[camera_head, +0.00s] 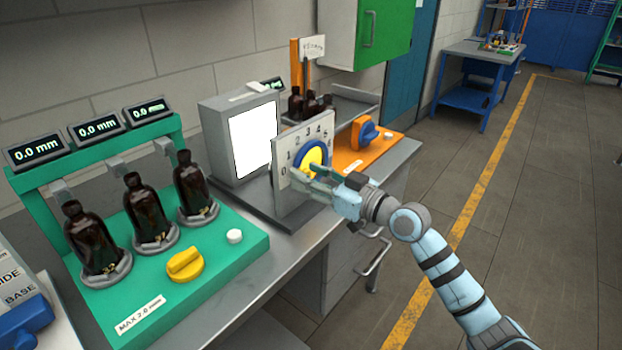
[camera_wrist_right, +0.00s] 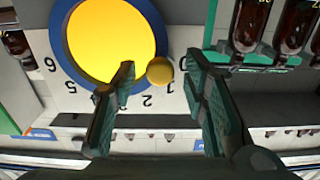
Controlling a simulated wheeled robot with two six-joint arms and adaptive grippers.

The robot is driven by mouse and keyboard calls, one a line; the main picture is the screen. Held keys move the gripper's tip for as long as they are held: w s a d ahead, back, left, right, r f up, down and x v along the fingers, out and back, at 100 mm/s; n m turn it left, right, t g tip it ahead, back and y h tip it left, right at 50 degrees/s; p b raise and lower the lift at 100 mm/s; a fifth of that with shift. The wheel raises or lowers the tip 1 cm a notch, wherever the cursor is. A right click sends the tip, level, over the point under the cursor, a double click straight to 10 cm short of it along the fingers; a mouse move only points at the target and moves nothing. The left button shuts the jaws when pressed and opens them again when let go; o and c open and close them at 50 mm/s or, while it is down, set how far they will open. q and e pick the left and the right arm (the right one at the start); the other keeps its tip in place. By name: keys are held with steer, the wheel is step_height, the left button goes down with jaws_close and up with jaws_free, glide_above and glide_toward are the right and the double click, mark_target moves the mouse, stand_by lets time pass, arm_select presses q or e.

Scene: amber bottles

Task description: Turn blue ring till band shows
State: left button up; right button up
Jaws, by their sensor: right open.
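The blue ring (camera_head: 298,158) surrounds a yellow disc (camera_head: 314,156) on an upright pale plate (camera_head: 281,180) marked with numbers. In the right wrist view the ring (camera_wrist_right: 62,32) shows large around the yellow disc (camera_wrist_right: 108,42). A small round yellow knob (camera_wrist_right: 159,71) sits at the ring's edge, between the fingers in that view. My right gripper (camera_head: 318,180) is open in front of the plate, at the lower right of the ring; it also shows in the wrist view (camera_wrist_right: 159,62). I cannot tell whether a finger touches the knob. My left gripper is not in view.
A lit white panel (camera_head: 253,138) stands behind the plate. Left is a green stand (camera_head: 215,252) with brown bottles (camera_head: 146,212), a yellow knob (camera_head: 185,264) and displays. An orange base (camera_head: 352,158) with a blue knob (camera_head: 366,133) stands beyond. The floor at right is clear.

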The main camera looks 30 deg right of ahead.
steer(key=shift+c, duration=0.4)
jaws_close()
steer(key=r+m+p, duration=0.2)
steer(key=m, duration=0.1)
steer(key=shift+w+d, duration=0.15)
steer(key=shift+d, duration=0.15)
steer(key=shift+d+r+m+p, duration=0.15)
steer(key=shift+m+p, duration=0.4)
steer(key=shift+m, duration=0.15)
steer(key=shift+w+d+m, duration=0.15)
steer(key=shift+m, duration=0.15)
steer(key=shift+o, duration=0.4)
jaws_free()
